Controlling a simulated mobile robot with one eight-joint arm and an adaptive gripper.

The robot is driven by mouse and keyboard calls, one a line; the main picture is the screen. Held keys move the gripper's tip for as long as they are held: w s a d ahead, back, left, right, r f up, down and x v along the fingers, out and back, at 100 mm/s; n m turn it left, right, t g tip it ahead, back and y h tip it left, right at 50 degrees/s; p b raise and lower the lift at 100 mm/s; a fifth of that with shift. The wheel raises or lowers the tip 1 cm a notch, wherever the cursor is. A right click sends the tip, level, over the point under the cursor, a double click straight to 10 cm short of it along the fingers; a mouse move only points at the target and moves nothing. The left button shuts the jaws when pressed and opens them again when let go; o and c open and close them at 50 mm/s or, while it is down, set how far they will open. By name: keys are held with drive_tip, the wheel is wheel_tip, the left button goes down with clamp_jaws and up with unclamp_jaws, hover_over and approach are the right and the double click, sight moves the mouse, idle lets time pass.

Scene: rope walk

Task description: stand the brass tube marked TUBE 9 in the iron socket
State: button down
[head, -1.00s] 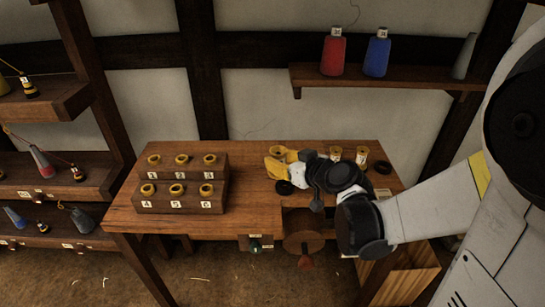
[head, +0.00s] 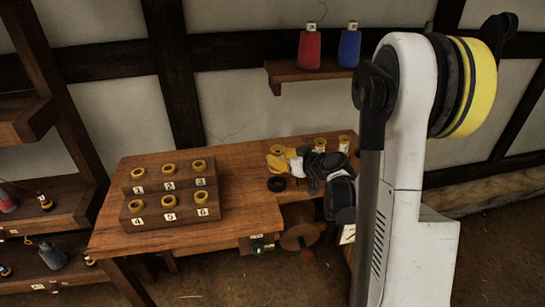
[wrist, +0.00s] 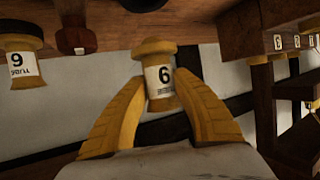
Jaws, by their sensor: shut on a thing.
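My gripper (wrist: 160,115) has yellow fingers shut on a brass tube (wrist: 160,75) with a white label. The label is upside down in the wrist view, and I cannot surely tell 6 from 9. In the head view my gripper (head: 281,160) is low over the bench's right part, partly hidden by its wrist. A dark ring (head: 278,184), possibly the iron socket, lies on the bench just in front of it. Another labelled tube (wrist: 20,67) shows at the wrist view's left. Two tubes stand at the bench's back, one (head: 319,144) left of the other (head: 344,143).
A stepped wooden rack (head: 172,192) with several yellow-ringed numbered places fills the bench's left part. More shelves (head: 40,205) are at the left. My arm hides the bench's right end.

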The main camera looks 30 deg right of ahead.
sight(281, 171)
drive_tip(key=shift+f+b, duration=1.7)
drive_tip(key=shift+f, duration=0.9)
drive_tip(key=shift+f+b, duration=0.55)
drive_tip(key=shift+b, duration=0.25)
drive_tip(key=c, duration=1.5)
unclamp_jaws()
drive_tip(key=shift+o, duration=0.6)
drive_tip(key=shift+a, duration=0.1)
drive_tip(key=shift+v, duration=1)
drive_tip(key=p+v, duration=0.2)
drive_tip(key=v, duration=0.7)
